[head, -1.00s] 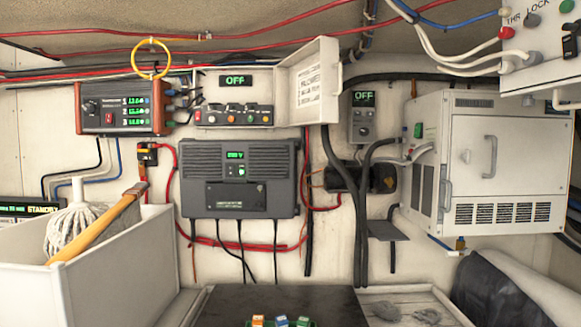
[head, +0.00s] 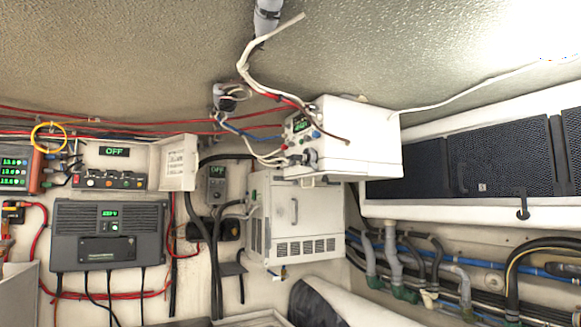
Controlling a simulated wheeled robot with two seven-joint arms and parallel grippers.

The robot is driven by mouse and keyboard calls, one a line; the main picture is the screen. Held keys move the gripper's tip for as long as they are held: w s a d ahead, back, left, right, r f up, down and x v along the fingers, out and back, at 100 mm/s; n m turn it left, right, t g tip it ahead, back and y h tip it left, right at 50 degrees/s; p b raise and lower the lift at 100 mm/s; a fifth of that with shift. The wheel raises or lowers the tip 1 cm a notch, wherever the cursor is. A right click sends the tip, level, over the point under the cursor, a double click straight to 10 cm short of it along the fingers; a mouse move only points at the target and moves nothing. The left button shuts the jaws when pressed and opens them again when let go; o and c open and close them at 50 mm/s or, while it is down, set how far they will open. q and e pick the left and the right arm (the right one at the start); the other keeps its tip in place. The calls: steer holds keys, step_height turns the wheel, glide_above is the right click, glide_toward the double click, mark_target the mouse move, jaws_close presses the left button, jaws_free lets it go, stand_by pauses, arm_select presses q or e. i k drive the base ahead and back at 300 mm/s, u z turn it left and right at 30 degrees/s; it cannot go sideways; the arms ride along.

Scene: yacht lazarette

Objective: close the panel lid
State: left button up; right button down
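The switch panel (head: 110,179) is on the back wall at the left, with a row of coloured buttons and a dark OFF display (head: 115,151) above it. Its panel lid (head: 178,164) is a pale plate with printed text. The lid stands open, swung out at the right side of the panel, so the buttons are uncovered. Neither of my grippers shows in the head view.
A dark charger unit (head: 108,235) hangs below the panel. A yellow ring (head: 48,137) hangs at the panel's upper left. Right of the lid are black cables, a white cabinet (head: 297,222) and a white box (head: 345,140) jutting out above it.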

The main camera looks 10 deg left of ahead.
mark_target(173, 161)
steer(key=i, duration=1.35)
steer(key=u, duration=0.85)
